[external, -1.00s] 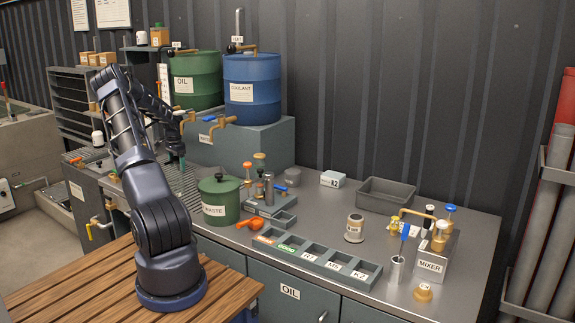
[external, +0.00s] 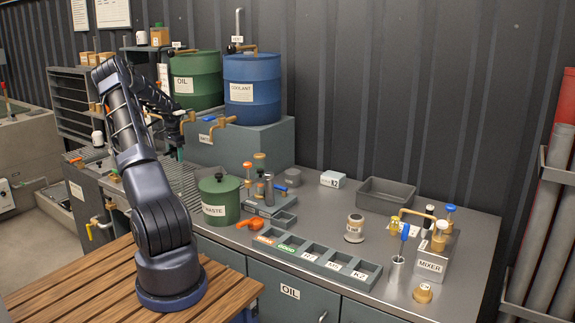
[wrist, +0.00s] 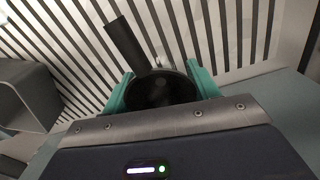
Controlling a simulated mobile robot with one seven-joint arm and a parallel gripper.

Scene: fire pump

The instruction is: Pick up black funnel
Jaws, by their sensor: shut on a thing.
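The black funnel (wrist: 160,92) is in the wrist view. Its dark, round body sits between the teal fingers of my gripper (wrist: 162,80). Its tube reaches toward the upper left of that view. My gripper is shut on the funnel, one finger on each side, with the slatted surface behind it. In the external view the funnel cannot be made out, and my dark arm hides most of the gripper near the left end of the bench.
The slatted grate (wrist: 240,35) lies behind the funnel. A grey box-like thing (wrist: 25,95) stands at its left. In the external view, the oil drum (external: 196,78), blue coolant drum (external: 252,85), brass taps and green waste pot (external: 219,200) stand right of my arm.

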